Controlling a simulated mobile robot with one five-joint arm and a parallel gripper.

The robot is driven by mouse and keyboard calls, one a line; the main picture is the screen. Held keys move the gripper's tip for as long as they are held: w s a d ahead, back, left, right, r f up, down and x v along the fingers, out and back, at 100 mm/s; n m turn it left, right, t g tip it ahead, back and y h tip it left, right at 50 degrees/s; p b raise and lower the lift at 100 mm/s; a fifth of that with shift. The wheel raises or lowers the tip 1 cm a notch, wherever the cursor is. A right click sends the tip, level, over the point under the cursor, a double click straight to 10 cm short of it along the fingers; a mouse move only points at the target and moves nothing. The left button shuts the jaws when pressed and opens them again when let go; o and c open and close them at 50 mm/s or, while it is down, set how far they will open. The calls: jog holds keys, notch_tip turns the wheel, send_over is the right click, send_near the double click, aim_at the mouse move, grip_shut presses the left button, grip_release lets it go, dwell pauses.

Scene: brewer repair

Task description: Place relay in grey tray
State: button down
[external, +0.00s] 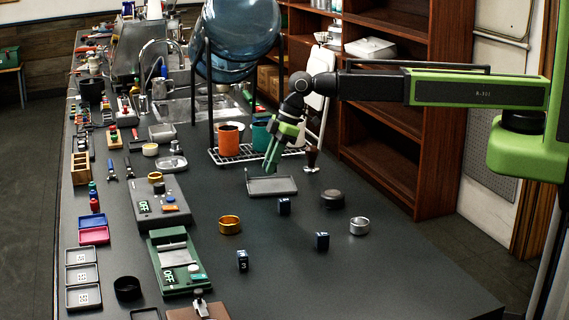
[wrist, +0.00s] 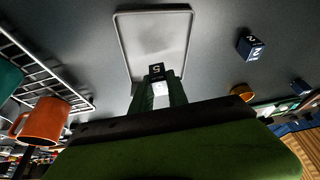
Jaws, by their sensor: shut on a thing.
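The grey tray (external: 290,192) lies on the dark counter below my gripper (external: 272,165). In the wrist view the tray's pale rim (wrist: 121,35) frames an empty-looking floor just beyond the fingertips. My gripper (wrist: 158,92) is shut on a small dark block marked with a white 5, the relay (wrist: 156,70). The relay appears over the near edge of the tray; whether it touches the tray I cannot tell. In the external view the relay is hidden or too small to make out at the fingertips.
Similar dark blue blocks (external: 284,206) (external: 322,241) (external: 242,261) stand right and in front of the tray. Gold (external: 229,226) and silver (external: 359,226) rings and a dark round puck (external: 332,199) lie nearby. A wire rack with an orange mug (external: 228,142) stands behind. Front-right counter is clear.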

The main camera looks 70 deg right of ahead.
notch_tip(320, 180, down, 4)
jog(key=b, duration=0.4)
jog(key=shift+f, duration=0.2)
jog(key=shift+r, duration=0.25)
jog(key=shift+f, duration=0.2)
jog(key=c, duration=1.3)
grip_release()
jog(key=shift+r, duration=0.1)
jog(key=p+v, duration=1.1)
jog(key=v, duration=0.1)
jog(key=shift+r, duration=0.15)
